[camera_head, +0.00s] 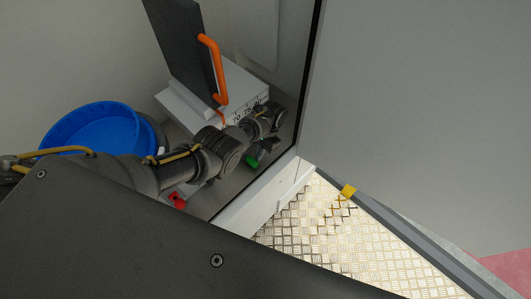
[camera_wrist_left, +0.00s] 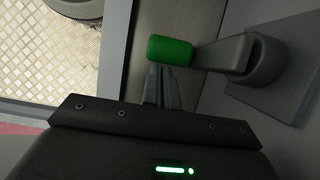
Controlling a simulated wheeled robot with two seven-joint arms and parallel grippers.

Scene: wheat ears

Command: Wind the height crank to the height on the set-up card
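The height crank shows in the left wrist view as a grey arm (camera_wrist_left: 226,54) on a round hub, with a green knob (camera_wrist_left: 170,51). The green knob (camera_head: 251,161) also shows in the head view, beside my left gripper (camera_head: 262,155). In the left wrist view my left gripper (camera_wrist_left: 162,68) has its fingers close together, with tips at the knob's lower edge. I see no knob between them; whether they touch it is unclear. A white block (camera_head: 174,100) bears a numbered scale (camera_head: 247,111), only partly legible. No set-up card can be made out. My right gripper is not in view.
A dark upright panel (camera_head: 180,45) with an orange handle (camera_head: 213,60) stands on the white block. A blue basin (camera_head: 100,125) sits at left, and a red part (camera_head: 178,201) lies below my arm. A large grey panel (camera_head: 430,110) bounds the right, beside a metal tread floor (camera_head: 325,225).

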